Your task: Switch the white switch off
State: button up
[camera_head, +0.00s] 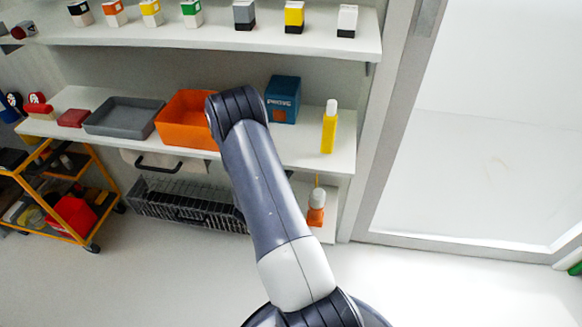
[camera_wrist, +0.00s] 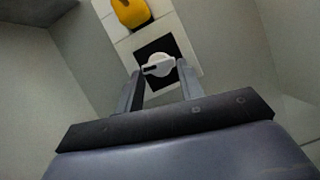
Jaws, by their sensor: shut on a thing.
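The white switch (camera_wrist: 160,61) is a round white knob on a black square plate (camera_wrist: 158,47) in the wrist view. It has a raised bar across it with a dark mark at its left end. My gripper (camera_wrist: 159,70) has one finger on each side of the knob and is shut on it. The far side of the contact is hard to see. In the head view my gripper is hidden behind my arm, and I cannot pick out this switch there.
In the wrist view a yellow knob (camera_wrist: 130,11) sits just above the white switch. In the head view, a shelf (camera_head: 230,40) bears several small coloured boxes. Below it stand an orange bin (camera_head: 185,115), a grey tray (camera_head: 125,117) and a yellow bottle (camera_head: 329,130).

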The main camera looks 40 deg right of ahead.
jog(key=shift+f+n+h, duration=0.15)
jog(key=shift+n+h, duration=0.25)
jog(key=shift+n, duration=0.6)
jog(key=o, duration=1)
jog(key=shift+a, duration=0.1)
jog(key=p+v, duration=0.1)
jog(key=v, duration=0.9)
jog(key=shift+s+a, duration=0.1)
jog(key=shift+a, duration=0.2)
